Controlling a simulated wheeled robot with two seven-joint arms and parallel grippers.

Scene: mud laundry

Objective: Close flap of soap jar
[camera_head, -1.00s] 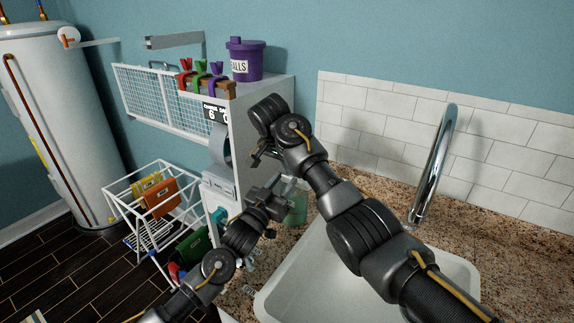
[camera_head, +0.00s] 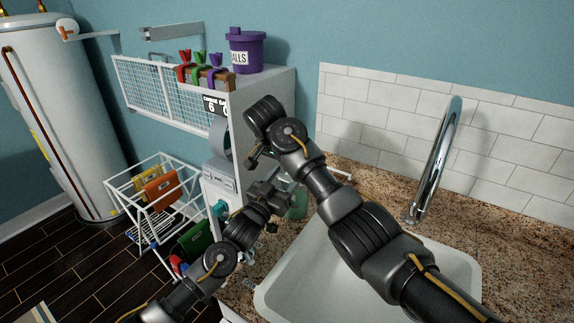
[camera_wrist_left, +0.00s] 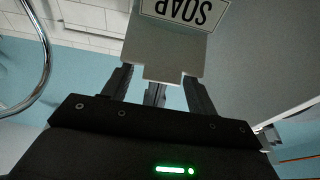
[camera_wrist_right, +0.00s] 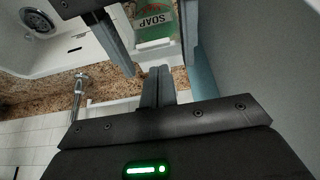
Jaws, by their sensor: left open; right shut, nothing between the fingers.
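The green soap jar (camera_head: 298,203) stands on the granite counter beside the white cabinet, partly hidden by my arms. In the right wrist view it (camera_wrist_right: 158,24) appears upside down with a "SOAP" label and a pale top part. The left wrist view shows a grey panel (camera_wrist_left: 165,52) with a "SOAP" label; I cannot tell if it is the flap. My left gripper (camera_head: 268,194) is open just left of the jar, its fingers either side of that panel. My right gripper (camera_head: 254,158) is shut and empty, above the left one. The flap's position is unclear.
A white sink (camera_head: 290,300) and chrome faucet (camera_head: 434,160) are to the right. The white cabinet (camera_head: 265,95) carries a purple tub (camera_head: 246,52) and clothespins. A wire rack (camera_head: 130,190) stands on the floor to the left. My two arms are close together.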

